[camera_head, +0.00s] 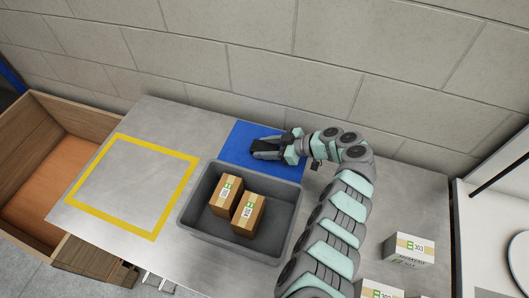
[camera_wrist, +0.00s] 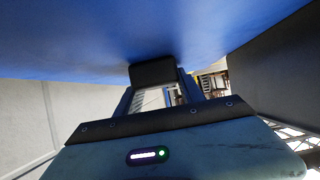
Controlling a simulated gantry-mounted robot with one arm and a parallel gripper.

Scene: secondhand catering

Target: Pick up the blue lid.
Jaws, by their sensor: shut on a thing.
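The blue lid (camera_head: 236,143) is a flat blue rectangle behind the grey bin, at the back of the metal table. My gripper (camera_head: 256,149) reaches over it from the right, low and roughly level, and is shut on it. The gripped part is hidden by the fingers. In the wrist view the lid (camera_wrist: 120,35) fills the upper part as a broad blue face, and my gripper (camera_wrist: 153,75) meets it at the middle. I cannot tell whether the lid is clear of the table.
The grey bin (camera_head: 188,217) holds two small cartons (camera_head: 226,196), close in front of the lid. A yellow-taped square (camera_head: 152,236) on the left of the table is empty. More white-and-brown cartons (camera_head: 409,249) stand at the right. A block wall (camera_head: 220,50) runs close behind.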

